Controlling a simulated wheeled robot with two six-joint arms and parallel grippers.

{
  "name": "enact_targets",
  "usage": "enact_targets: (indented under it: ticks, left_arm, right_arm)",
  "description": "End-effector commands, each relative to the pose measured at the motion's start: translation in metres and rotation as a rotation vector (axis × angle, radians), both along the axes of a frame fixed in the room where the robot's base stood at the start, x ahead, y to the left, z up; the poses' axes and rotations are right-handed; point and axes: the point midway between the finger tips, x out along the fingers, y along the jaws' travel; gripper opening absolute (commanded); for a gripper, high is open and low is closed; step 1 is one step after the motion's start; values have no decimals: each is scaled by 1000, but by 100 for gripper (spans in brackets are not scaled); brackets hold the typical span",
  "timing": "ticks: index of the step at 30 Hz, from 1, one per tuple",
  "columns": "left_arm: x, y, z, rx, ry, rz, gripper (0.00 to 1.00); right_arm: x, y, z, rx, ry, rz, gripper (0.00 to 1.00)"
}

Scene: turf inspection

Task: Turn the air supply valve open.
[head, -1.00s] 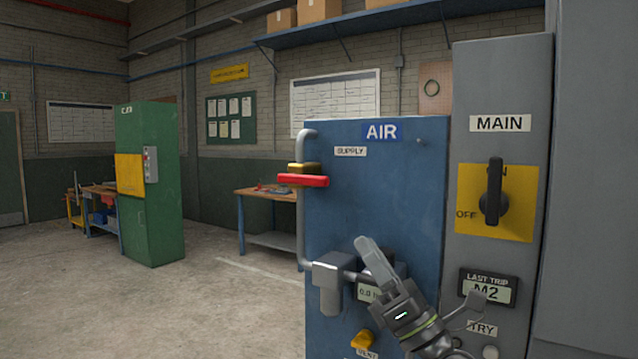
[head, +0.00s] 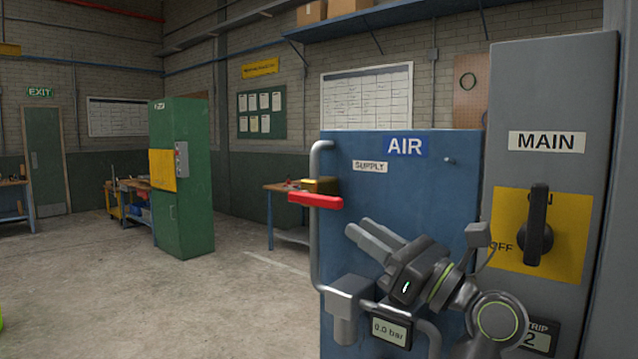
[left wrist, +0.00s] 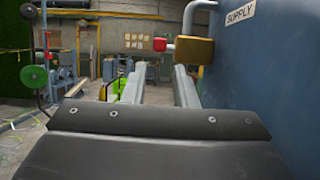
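The air supply valve has a red lever (head: 316,201) and a brass body (head: 321,185) on the grey vertical pipe at the left edge of the blue AIR panel (head: 450,185). The lever lies across the pipe, roughly level. In the left wrist view, the lever's red end (left wrist: 159,44) and the brass body (left wrist: 196,50) show beyond the fingers. My left gripper (head: 359,231) is below and right of the lever, apart from it, fingers pointing up-left. The left wrist view shows its fingers (left wrist: 158,78) open with nothing between them. My right gripper is not in view.
A pressure display (head: 390,331) below the gripper reads 0.0 bar. A grey MAIN cabinet (head: 545,90) with a black rotary switch (head: 537,225) stands to the right. A green cabinet (head: 182,180) stands farther back. The floor (head: 110,285) to the left is open.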

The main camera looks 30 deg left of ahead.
Motion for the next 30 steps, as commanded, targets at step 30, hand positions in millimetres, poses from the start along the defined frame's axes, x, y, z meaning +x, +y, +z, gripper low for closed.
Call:
enact_targets:
  ticks: [30]
  left_arm:
    - [7, 97, 40, 1, 1, 0, 25]
  right_arm:
    - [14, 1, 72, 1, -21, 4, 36]
